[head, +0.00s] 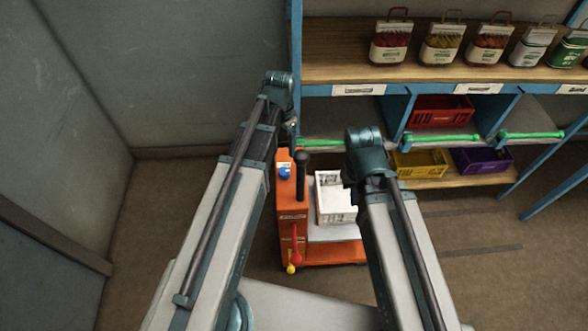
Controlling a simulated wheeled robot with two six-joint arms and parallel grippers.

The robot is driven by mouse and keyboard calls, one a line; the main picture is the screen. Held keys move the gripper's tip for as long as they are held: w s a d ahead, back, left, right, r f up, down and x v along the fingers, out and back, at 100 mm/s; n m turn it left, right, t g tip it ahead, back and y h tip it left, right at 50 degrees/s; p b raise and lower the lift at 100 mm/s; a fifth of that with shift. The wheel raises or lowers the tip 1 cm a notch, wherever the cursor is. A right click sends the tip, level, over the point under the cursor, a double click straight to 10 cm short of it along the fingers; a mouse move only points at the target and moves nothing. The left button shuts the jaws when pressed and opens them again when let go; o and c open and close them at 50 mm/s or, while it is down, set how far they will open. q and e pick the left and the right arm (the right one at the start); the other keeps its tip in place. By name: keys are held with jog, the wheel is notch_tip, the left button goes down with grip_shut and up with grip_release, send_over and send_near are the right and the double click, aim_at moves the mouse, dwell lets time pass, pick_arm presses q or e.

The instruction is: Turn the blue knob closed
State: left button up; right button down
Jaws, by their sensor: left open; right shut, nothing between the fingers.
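The blue knob (284,173) is small and round. It sits on the upper face of an orange machine (293,205), just right of my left arm. Its turn position is too small to tell. My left arm rises from the lower left and bends above and left of the knob. A small dark part of it shows just above the machine, but I cannot make out fingers. My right arm rises from the lower right and bends right of the machine. Its far part is hidden behind its own link. Neither gripper can be made out.
A black upright handle (301,178) stands close beside the knob. A red lever (296,246) with a yellow end (291,269) hangs lower down. A white crate (335,198) sits on the machine's platform. Blue shelving (299,60) with sacks and crates stands behind.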

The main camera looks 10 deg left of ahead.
aim_at(284, 171)
pick_arm(q)
jog(key=shift+f, duration=0.1)
notch_tip(284, 171, down, 14)
jog(key=b, duration=1.3)
jog(key=shift+b, duration=0.4)
jog(key=shift+r, duration=0.2)
grip_shut()
